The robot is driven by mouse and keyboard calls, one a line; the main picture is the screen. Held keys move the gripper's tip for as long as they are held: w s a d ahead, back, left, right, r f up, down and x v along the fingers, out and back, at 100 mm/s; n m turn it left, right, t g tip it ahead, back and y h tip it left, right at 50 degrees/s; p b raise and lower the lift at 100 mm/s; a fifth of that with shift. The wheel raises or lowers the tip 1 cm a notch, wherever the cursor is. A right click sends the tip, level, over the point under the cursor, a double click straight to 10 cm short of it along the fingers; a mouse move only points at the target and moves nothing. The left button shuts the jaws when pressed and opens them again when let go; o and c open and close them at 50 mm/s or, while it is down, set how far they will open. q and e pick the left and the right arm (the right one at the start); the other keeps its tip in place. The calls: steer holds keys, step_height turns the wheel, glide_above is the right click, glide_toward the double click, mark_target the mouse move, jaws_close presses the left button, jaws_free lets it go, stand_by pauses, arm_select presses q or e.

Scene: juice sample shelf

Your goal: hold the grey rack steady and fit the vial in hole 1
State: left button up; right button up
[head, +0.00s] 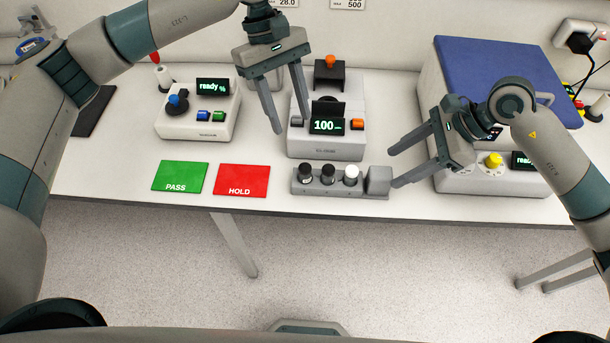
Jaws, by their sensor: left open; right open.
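The grey rack (318,188) stands near the front edge of the table, with a taller block at its right end. My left gripper (289,126) is open and empty above the table, behind and left of the rack. My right gripper (394,170) is open and empty, its fingers pointing left near the rack's right end block; I cannot tell if they touch it.
A white instrument reading 100 (326,146) stands behind the rack. A "ready" device (198,117) is at the left. Green PASS (180,177) and red HOLD (242,180) mats lie left of the rack. A large blue-topped machine (500,75) fills the right.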

steer(key=v, duration=0.6)
steer(key=shift+r, duration=0.15)
steer(key=shift+s+d, duration=0.1)
stand_by(0.4)
